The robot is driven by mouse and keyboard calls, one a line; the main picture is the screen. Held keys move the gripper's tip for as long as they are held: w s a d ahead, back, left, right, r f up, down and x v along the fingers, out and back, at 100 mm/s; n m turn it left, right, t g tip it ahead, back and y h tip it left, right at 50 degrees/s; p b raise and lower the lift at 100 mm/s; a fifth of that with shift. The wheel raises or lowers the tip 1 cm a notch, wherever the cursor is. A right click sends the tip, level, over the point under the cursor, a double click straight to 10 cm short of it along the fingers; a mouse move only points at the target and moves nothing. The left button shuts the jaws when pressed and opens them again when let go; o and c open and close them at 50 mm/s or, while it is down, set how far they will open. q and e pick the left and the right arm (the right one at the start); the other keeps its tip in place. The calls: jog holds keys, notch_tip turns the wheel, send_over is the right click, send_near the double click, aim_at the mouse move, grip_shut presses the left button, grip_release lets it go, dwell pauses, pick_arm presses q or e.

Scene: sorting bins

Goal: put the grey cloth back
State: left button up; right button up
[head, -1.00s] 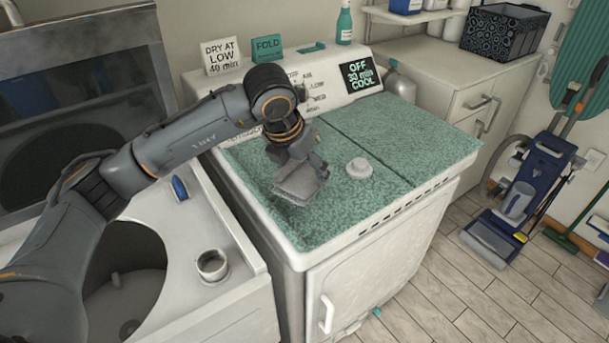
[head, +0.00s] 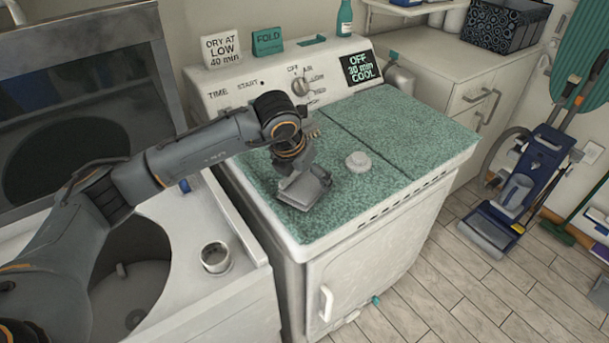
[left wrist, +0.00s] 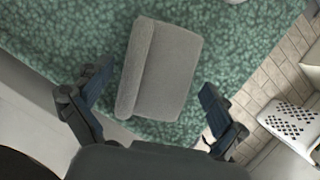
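The grey cloth (head: 304,193) is a folded, padded-looking pad at the left part of the green speckled top of the white dryer (head: 375,240). In the left wrist view the cloth (left wrist: 168,72) lies over the green surface, with a thick fold along its left side. My left gripper (head: 298,174) is right above the cloth, pointing down. In the left wrist view its two fingers (left wrist: 156,76) are spread wide, one on each side of the cloth, with gaps showing. My right gripper is in neither view.
A round whitish knob-like object (head: 358,162) sits on the green top, right of the cloth. A metal cup (head: 215,257) stands on the washer at left, beside its open drum. Signs (head: 221,49) stand at the back. The right half of the green top is clear.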

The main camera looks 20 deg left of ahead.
pick_arm(q)
jog(key=shift+r, duration=0.1)
jog(key=shift+r, duration=0.15)
jog(key=b+v, duration=0.2)
jog(key=v, duration=0.9)
jog(key=shift+s+r, duration=0.3)
jog(key=shift+r, duration=0.05)
